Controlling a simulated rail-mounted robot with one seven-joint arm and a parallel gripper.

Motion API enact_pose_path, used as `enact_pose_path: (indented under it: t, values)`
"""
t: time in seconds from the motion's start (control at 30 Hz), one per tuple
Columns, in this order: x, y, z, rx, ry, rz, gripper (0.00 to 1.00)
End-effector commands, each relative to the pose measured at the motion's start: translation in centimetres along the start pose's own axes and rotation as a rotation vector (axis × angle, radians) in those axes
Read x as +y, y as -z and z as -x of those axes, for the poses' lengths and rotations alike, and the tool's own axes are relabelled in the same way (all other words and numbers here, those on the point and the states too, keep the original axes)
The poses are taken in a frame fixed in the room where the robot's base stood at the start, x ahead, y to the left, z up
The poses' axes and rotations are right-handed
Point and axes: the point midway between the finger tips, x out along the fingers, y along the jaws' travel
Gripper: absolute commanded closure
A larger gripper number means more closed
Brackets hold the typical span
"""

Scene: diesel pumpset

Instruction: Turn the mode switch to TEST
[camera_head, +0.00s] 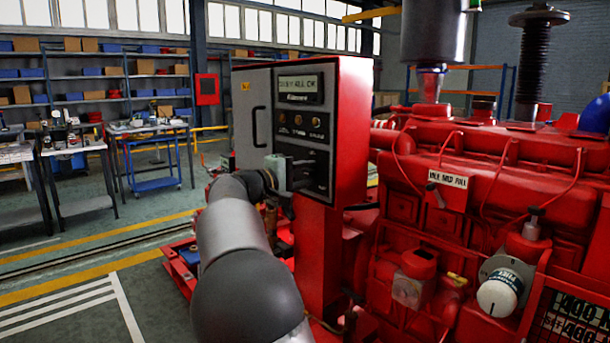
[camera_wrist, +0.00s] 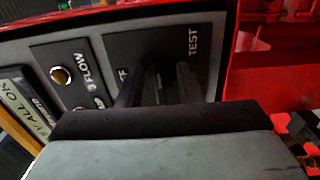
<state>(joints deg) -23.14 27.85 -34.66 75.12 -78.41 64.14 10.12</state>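The grey-fronted control box (camera_head: 290,110) with red sides stands in the middle of the head view. My gripper (camera_head: 298,174) is at the lower part of its front, by the black switch plate. In the wrist view the black mode switch plate (camera_wrist: 205,72) appears turned sideways, with TEST at its right and a partly hidden label ending in FF at its left. My gripper (camera_wrist: 160,85) has its two dark fingers apart over the plate. A dark shape that looks like the switch handle shows between them. Its pointing direction and any finger contact are unclear.
A lit display (camera_head: 299,83) and a row of small lamps (camera_head: 303,118) sit above the switch plate. The red engine (camera_head: 480,180) is close on the right, with a white round knob (camera_head: 498,293) low down. Workbenches (camera_head: 75,150) and open floor are at left.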

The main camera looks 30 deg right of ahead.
Motion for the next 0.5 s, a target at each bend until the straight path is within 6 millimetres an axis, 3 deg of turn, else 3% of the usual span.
enact_pose_path:
  t: [0.27, 0.5]
  values:
    - [0.0, 0.1, 0.5, 0.002, 0.000, 0.001, 0.67]
    - [0.1, 0.1, 4.7, 0.007, 0.000, 0.000, 0.67]
